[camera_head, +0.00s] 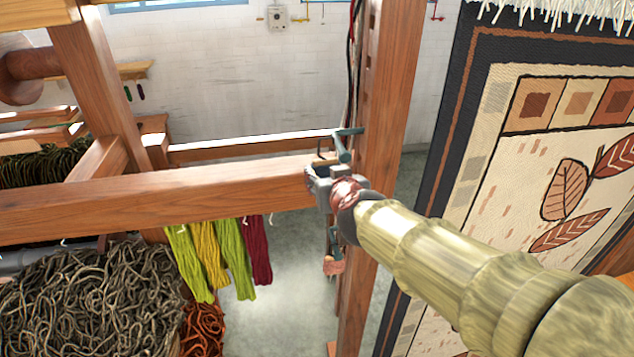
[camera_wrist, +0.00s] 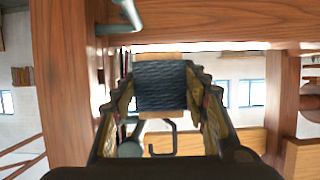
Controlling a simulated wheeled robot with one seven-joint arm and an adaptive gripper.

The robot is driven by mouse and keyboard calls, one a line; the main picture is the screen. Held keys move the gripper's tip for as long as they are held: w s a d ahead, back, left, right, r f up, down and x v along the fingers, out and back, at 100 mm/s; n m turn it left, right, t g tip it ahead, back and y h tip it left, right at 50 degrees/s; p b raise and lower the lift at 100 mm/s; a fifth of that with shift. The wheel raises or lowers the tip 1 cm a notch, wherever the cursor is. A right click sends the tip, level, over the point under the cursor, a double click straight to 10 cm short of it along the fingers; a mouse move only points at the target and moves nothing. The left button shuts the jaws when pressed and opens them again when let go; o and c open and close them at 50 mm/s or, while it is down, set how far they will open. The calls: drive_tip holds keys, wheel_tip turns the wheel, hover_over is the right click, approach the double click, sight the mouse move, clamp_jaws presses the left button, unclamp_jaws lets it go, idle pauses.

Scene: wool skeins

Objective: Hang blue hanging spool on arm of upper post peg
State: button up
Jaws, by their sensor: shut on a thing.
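The blue hanging spool (camera_wrist: 160,86) is between the two fingers of my gripper (camera_wrist: 162,75) in the wrist view. Its dark wire hook (camera_wrist: 165,150) sticks out at the spool's lower end in that picture. In the head view my gripper (camera_head: 335,182) is beside the wooden post (camera_head: 388,90), and the spool is mostly hidden by the fingers. The upper post peg (camera_head: 343,147) is a teal metal arm on the post, just above my gripper in the picture. It also shows at the top left of the wrist view (camera_wrist: 127,14). I cannot tell whether the hook touches it.
A horizontal beam (camera_head: 150,197) runs left of my gripper. Coloured skeins (camera_head: 235,260) hang below it. A pinkish item (camera_head: 334,264) hangs lower by the post. A large patterned rug (camera_head: 540,150) hangs at right. A pile of grey yarn (camera_head: 90,300) lies lower left.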

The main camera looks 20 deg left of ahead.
drive_tip(key=shift+w+d+b, duration=0.45)
drive_tip(key=shift+d+b, duration=0.1)
drive_tip(key=shift+d, duration=0.15)
drive_tip(key=shift+w+d+b, duration=0.4)
drive_tip(key=shift+d+b, duration=0.1)
drive_tip(key=shift+d, duration=0.15)
drive_tip(key=shift+f, duration=0.2)
drive_tip(key=shift+f+b, duration=0.35)
drive_tip(key=shift+b, duration=0.1)
drive_tip(key=o, duration=1.2)
drive_tip(key=shift+o, duration=0.2)
drive_tip(key=shift+s+d, duration=0.1)
